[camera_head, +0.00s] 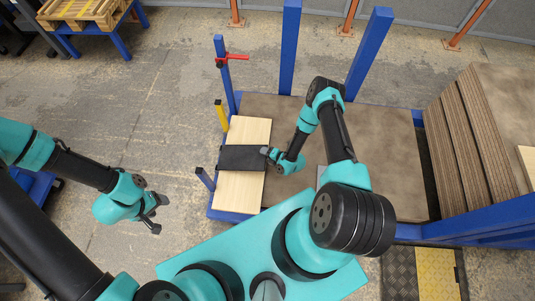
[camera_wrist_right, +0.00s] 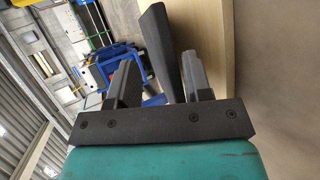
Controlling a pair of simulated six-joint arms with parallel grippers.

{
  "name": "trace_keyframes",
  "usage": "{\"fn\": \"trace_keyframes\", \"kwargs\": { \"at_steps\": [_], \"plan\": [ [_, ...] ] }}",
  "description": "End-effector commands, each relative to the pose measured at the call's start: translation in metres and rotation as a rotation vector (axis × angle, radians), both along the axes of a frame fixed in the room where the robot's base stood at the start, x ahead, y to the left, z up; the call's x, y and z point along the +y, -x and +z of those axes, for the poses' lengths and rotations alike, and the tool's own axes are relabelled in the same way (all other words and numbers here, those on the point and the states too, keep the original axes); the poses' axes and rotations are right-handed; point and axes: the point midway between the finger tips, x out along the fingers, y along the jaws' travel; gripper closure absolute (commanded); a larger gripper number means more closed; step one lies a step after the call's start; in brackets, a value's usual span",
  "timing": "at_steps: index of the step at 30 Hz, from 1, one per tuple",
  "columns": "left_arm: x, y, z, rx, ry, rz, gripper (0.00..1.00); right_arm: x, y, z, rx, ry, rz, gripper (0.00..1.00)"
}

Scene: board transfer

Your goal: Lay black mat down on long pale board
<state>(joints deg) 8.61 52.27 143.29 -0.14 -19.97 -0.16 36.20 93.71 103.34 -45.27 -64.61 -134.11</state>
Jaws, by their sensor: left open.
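The long pale board (camera_head: 237,192) lies at the left end of the brown stack. The black mat (camera_head: 242,158) lies crosswise over its middle. My right gripper (camera_head: 268,154) is at the mat's right end. In the right wrist view, its two fingers (camera_wrist_right: 160,82) stand apart with the mat (camera_wrist_right: 160,45) between them, nearer the right finger. That finger sits between the mat and the pale board (camera_wrist_right: 212,35). I cannot tell whether the mat touches the board. My left gripper (camera_head: 158,213) is open and empty over the floor, left of the board.
Blue posts (camera_head: 289,50) rise along the stack's back side. A red clamp (camera_head: 232,58) and a yellow post (camera_head: 221,115) stand near the board's far end. The brown panel surface (camera_head: 385,150) is clear on the right. More brown panels (camera_head: 475,130) stand at far right.

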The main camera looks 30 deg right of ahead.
Motion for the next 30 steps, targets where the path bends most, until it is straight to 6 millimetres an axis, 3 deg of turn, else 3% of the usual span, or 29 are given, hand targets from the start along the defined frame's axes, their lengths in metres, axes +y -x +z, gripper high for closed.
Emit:
{"fn": "trace_keyframes", "kwargs": {
  "at_steps": [18,30],
  "plan": [
    [0.0000,0.0000,0.0000,0.000,0.000,0.000,0.40,-0.0020,0.0036,0.0071,0.409,0.227,0.001,0.55],
    [0.0000,0.0000,0.0000,0.000,0.000,0.000,0.40,-0.0030,0.0060,0.0075,0.483,0.265,0.000,0.55]
  ]
}}
